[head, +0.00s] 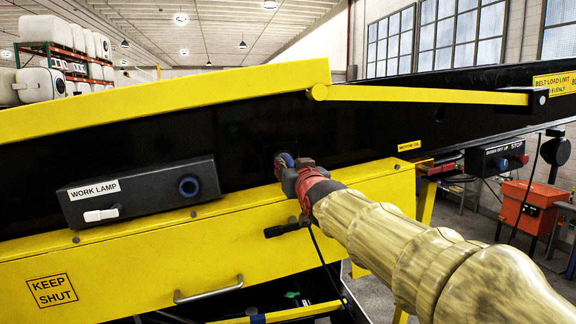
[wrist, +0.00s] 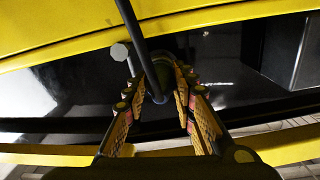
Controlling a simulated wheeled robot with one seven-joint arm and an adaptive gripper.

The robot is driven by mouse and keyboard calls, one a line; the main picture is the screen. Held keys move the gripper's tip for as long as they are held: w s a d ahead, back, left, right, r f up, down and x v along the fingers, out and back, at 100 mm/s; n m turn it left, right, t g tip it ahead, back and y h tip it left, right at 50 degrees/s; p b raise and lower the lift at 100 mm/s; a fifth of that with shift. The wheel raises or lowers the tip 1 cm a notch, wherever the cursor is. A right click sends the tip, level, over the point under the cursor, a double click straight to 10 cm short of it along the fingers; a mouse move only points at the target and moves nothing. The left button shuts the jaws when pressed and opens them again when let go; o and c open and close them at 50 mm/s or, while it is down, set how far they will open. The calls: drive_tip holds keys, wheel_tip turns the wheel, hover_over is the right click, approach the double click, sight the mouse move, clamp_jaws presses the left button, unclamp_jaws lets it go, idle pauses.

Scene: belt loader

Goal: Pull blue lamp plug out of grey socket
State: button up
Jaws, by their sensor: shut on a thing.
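My gripper (head: 283,163) is in front of the loader's black side panel in the head view, to the right of the grey work lamp box. In the wrist view its two fingers (wrist: 162,82) are closed around a dark, rounded plug body. A black cable (wrist: 135,30) crosses in front of the plug in the wrist view. The grey socket is not clearly seen behind the gripper. I cannot tell whether the plug is seated in it.
A yellow ledge (head: 150,255) with a handle (head: 208,290) lies below. A yellow bar (head: 430,95) runs above right. A grey knob (wrist: 119,52) is near the left finger.

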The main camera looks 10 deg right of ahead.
clamp_jaws()
idle(0.3)
drive_tip(key=shift+s+b, duration=0.45)
drive_tip(key=shift+b, duration=0.1)
drive_tip(key=shift+s, duration=0.25)
idle(0.4)
drive_tip(key=shift+s+b, duration=1.05)
drive_tip(key=shift+s, duration=0.4)
